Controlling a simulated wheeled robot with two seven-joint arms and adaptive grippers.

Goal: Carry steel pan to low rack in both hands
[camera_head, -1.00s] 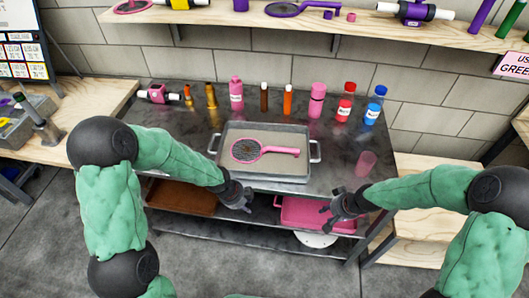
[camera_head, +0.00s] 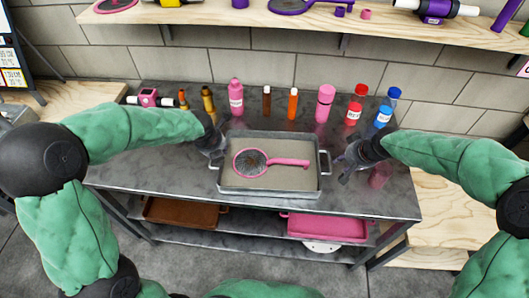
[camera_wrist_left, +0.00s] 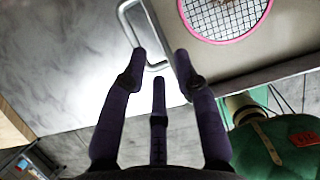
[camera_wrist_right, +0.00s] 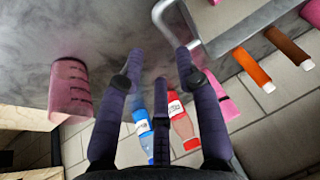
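The steel pan (camera_head: 268,188) is a shallow rectangular tray with a loop handle at each short end, on the dark metal table top. A pink strainer (camera_head: 268,163) lies in it. My left gripper (camera_head: 213,152) is at the pan's left end, its fingers spread; in the left wrist view the open fingers (camera_wrist_left: 160,75) point at the left handle (camera_wrist_left: 130,25). My right gripper (camera_head: 347,163) is just off the right end; in the right wrist view its open fingers (camera_wrist_right: 158,72) are close to the right handle (camera_wrist_right: 165,20). The low rack (camera_head: 265,238) is the shelf beneath the table top.
Several bottles (camera_head: 293,103) stand along the back of the table. A pink cup (camera_head: 380,176) stands right of the pan, near my right gripper. A brown tray (camera_head: 180,212) and a pink tray (camera_head: 328,228) sit on the low rack, with a gap between them.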

